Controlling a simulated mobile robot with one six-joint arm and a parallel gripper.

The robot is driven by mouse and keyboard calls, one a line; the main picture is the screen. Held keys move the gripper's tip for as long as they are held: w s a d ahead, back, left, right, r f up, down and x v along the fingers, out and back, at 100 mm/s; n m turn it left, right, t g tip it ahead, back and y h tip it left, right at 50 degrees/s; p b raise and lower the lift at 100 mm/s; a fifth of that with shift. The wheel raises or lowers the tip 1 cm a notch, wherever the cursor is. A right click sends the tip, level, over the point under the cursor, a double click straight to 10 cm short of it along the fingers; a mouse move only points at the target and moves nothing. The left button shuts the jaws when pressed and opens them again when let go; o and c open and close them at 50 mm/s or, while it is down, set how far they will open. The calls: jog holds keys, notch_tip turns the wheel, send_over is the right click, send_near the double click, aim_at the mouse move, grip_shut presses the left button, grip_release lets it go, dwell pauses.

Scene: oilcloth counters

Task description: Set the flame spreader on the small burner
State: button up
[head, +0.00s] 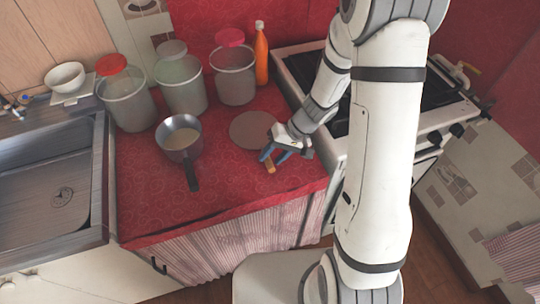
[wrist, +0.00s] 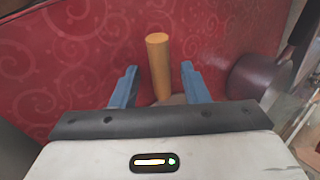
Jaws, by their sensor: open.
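The flame spreader is a flat grey-brown disc (head: 252,130) lying on the red oilcloth, with a short wooden handle (head: 270,168) pointing toward the counter's front. My gripper (head: 274,156) is low over the handle with its blue fingers apart. In the wrist view the wooden handle (wrist: 158,50) stands between the two open fingers (wrist: 158,70), touching neither as far as I can see. The stove (head: 440,115) is at the right, largely behind my arm. I cannot make out the small burner.
A saucepan (head: 180,138) with a dark handle stands left of the disc. Several lidded canisters (head: 235,78) and an orange bottle (head: 261,55) line the back. A sink (head: 45,190) is at the left. The oilcloth's front (head: 225,205) is clear.

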jog(key=s+d+r+t+h, duration=0.1)
jog(key=s+d+r+h, duration=0.1)
jog(key=r, duration=0.4)
jog(key=s+d+r+t+h, duration=0.1)
jog(key=s+d+r+h, duration=0.1)
jog(key=s+d+r, duration=0.3)
jog(key=s+d+r+m+t+h, duration=0.1)
jog(key=s+d+r+h, duration=0.1)
jog(key=s+r, duration=0.4)
notch_tip(320, 180, up, 4)
jog(key=shift+s+d+f, duration=0.15)
jog(key=shift+d+f, duration=0.1)
jog(key=shift+d, duration=0.45)
jog(key=shift+s+d+r+t+h, duration=0.1)
jog(key=shift+s+r+t+h, duration=0.1)
jog(key=shift+t+h, duration=0.1)
jog(key=shift+c, duration=1.1)
